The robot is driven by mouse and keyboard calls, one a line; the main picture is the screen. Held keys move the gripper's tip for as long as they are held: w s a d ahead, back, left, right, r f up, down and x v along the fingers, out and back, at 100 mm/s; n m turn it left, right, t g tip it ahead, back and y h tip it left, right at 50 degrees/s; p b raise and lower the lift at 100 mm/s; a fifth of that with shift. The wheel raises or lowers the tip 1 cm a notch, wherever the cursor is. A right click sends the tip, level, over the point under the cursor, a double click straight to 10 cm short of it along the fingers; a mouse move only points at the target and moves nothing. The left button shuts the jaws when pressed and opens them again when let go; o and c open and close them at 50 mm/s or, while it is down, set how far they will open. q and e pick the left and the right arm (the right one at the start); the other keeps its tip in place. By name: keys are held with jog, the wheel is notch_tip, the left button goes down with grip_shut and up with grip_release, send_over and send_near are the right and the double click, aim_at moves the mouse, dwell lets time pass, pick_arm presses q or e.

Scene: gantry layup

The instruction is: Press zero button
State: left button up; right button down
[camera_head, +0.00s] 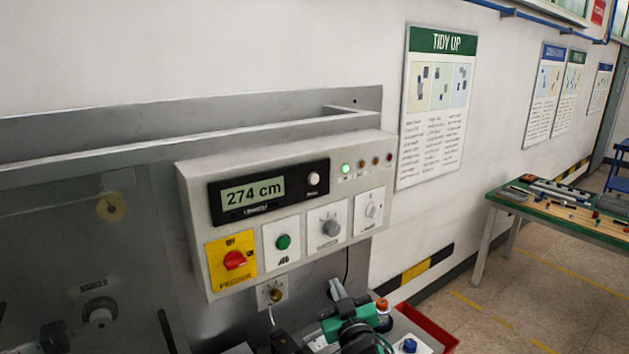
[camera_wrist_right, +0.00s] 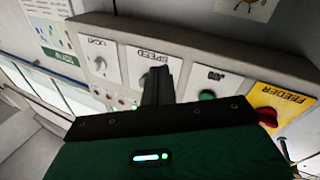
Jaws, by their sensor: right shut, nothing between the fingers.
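The grey control box (camera_head: 197,215) hangs on the metal frame, and its display (camera_head: 252,195) reads 274 cm. A pale round button (camera_head: 313,179) sits just right of the display; its small label is not readable. My right gripper (camera_head: 337,290) is low in the head view, below the box's right half, shut and empty. In the right wrist view its dark fingers (camera_wrist_right: 160,83) overlap the box face near the SPEED knob (camera_wrist_right: 147,77). The pale button is not visible there; the gripper body blocks that area. My left gripper is not in view.
The box also carries a red switch on yellow (camera_head: 235,260), a green button (camera_head: 283,242), two knobs (camera_head: 331,227) (camera_head: 371,211) and a lit green lamp (camera_head: 346,169). A red bin (camera_head: 435,328) stands below right. A green-topped table (camera_head: 560,208) stands far right.

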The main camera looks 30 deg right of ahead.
aim_at(314, 179)
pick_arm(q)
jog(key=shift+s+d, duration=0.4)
pick_arm(e)
jog(key=s+r+n+t, duration=0.1)
jog(key=s+r+t, duration=0.2)
jog(key=r, duration=1.8)
jog(key=t, duration=0.4)
jog(key=shift+s+d+r+n+t+h, duration=0.25)
jog(key=shift+s+d+n+t+h, duration=0.05)
jog(key=shift+s+d+h, duration=0.1)
jog(key=shift+w, duration=0.15)
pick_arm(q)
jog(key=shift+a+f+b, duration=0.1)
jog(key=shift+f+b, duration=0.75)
pick_arm(e)
jog(key=shift+w+a, duration=0.2)
jog(key=shift+w, duration=1.95)
jog(key=shift+w+a, duration=0.2)
jog(key=shift+w, duration=1.95)
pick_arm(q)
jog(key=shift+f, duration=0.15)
pick_arm(e)
jog(key=shift+w, duration=0.4)
